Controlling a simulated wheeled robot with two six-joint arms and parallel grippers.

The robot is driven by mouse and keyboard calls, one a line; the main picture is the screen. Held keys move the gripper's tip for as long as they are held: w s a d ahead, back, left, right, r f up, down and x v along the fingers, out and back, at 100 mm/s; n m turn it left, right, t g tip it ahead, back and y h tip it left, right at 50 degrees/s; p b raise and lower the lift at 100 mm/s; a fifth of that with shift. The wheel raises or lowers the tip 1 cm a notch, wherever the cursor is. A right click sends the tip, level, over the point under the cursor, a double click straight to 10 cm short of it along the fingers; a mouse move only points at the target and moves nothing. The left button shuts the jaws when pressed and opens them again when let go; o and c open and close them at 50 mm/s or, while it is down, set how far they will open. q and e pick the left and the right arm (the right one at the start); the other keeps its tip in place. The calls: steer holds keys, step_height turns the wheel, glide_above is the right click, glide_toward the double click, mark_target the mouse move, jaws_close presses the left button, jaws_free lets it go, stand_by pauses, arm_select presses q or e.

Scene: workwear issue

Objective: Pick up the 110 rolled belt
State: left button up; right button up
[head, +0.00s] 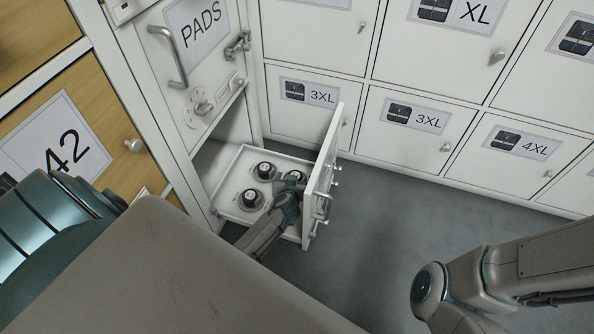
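Black rolled belts with pale round centres sit in a white pulled-out drawer (228,212) in the head view. One rolled belt (264,171) is at the back, another (251,199) is at the front left, and a third (298,175) is at the right, partly behind my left gripper. Their size marks are too small to read, so I cannot tell which is the 110. My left gripper (289,184) is over the drawer's right part, close to the third belt. Its fingers are too small and overlapped to show whether they are open or touching a belt. My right gripper is out of view.
The drawer's upright front (324,170) stands just right of my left gripper. A PADS door (200,50) with a handle is above left. White lockers marked 3XL (412,132) and 4XL (522,155) line the back. Grey floor (370,235) is clear to the right.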

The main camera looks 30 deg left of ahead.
arm_select(q)
steer(key=shift+w+f, duration=0.1)
steer(key=shift+w, duration=0.05)
steer(key=c, duration=1.1)
steer(key=shift+a, duration=0.1)
steer(key=shift+c, duration=0.3)
steer(key=shift+r, duration=0.2)
